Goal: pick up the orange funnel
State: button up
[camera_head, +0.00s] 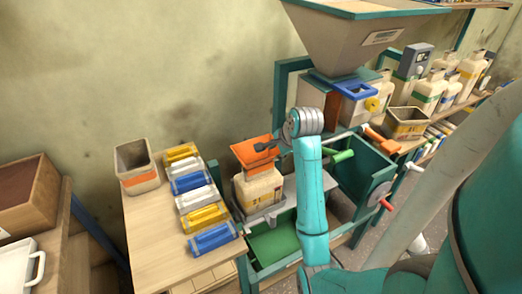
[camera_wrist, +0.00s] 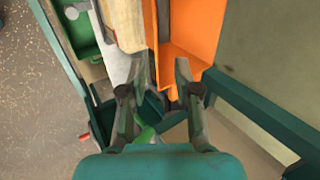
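The orange funnel (camera_head: 252,153) sits on top of a cream jug (camera_head: 258,188) in the head view. In the wrist view the funnel (camera_wrist: 195,28) is at the top, right of centre, with one edge reaching down between my fingers. My gripper (camera_head: 267,146) is at the funnel's right side in the head view. In the wrist view my gripper (camera_wrist: 161,70) is open, with a clear gap between its fingertips. The right fingertip overlaps the orange surface and the left one is beside the jug (camera_wrist: 123,22). I cannot tell whether either finger touches the funnel.
The jug stands on a grey platform of a green machine (camera_head: 365,175), below a large hopper (camera_head: 355,40). Green frame bars (camera_wrist: 255,115) lie close at right in the wrist view.

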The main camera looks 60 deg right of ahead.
aim_at(267, 161)
jog(key=x, duration=0.9)
jog(key=shift+a+f, duration=0.1)
jog(key=shift+a, duration=0.2)
jog(key=shift+w+d+f, duration=0.2)
jog(key=shift+f, duration=0.3)
grip_shut()
